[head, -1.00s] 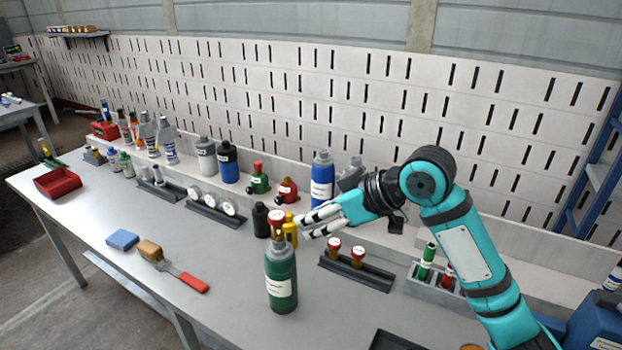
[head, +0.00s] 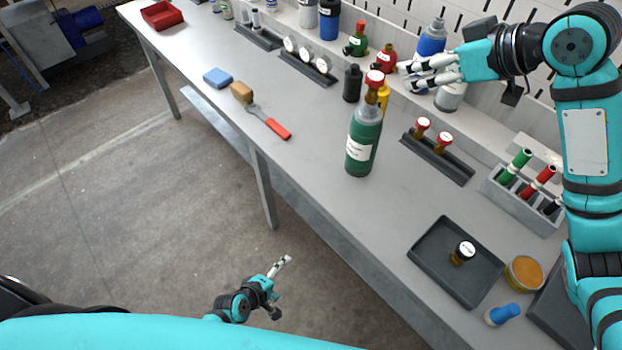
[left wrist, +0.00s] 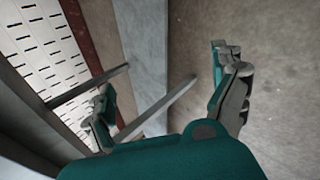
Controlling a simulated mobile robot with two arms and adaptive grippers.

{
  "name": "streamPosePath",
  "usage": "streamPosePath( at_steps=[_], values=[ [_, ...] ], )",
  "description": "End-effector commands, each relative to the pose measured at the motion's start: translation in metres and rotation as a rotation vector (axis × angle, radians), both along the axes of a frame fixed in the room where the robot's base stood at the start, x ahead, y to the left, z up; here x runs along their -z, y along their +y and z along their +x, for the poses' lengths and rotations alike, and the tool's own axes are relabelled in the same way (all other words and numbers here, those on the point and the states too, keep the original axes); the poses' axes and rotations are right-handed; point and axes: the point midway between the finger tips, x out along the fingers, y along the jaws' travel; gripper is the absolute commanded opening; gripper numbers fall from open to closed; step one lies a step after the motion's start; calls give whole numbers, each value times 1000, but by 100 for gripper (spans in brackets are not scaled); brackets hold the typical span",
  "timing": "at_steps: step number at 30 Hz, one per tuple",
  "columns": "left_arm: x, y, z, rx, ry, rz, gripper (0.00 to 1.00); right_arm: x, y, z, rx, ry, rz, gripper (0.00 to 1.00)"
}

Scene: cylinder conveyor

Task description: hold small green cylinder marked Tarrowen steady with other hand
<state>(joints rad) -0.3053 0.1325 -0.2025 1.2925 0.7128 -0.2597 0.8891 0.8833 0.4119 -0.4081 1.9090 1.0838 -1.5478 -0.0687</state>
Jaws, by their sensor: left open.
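A green cylinder (head: 362,150) stands upright near the table's front edge. It has a grey shoulder, a valve with a red cap (head: 375,78) and a white label too small to read. My right gripper (head: 408,76) is to the right of and behind the valve, apart from it in the picture; its fingers point left, and I cannot tell how far they are spread. My left gripper (head: 282,288) is low over the floor, below and left of the table edge, open and empty. The left wrist view shows its two fingers well apart (left wrist: 168,100), with nothing between them.
Another green bottle with a red top (head: 357,42) stands at the back. A black bottle (head: 352,84) and a yellow object (head: 383,97) stand close behind the cylinder. A red-handled tool (head: 270,124) lies to its left. The table (head: 310,165) is bare just left of the cylinder.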

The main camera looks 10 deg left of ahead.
Motion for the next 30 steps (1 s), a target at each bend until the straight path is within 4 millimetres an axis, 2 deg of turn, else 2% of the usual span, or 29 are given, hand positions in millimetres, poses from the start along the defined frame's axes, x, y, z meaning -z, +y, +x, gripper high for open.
streamPosePath(
  at_steps=[1,3,5,9,15,18,21,24,30],
  values=[
    [-26,-7,19,-73,-28,-105,95,0,0,0,0,0,0,38],
    [-61,-16,41,-170,-52,-264,95,0,0,0,0,0,0,38],
    [-92,-24,58,-242,-66,-403,95,0,0,0,0,0,0,38],
    [-169,-40,87,-371,-75,-742,95,0,0,0,0,0,0,38],
    [-271,-58,105,-459,-27,-1185,95,0,0,0,0,0,0,38],
    [-308,-64,106,-470,10,-1343,95,0,0,0,0,0,0,38],
    [-333,-67,106,-472,43,-1449,95,0,0,0,0,0,0,38],
    [-347,-69,106,-471,63,-1505,95,0,0,0,0,0,0,38],
    [-351,-78,120,-470,68,-1526,95,0,0,0,0,0,0,38]
  ],
)
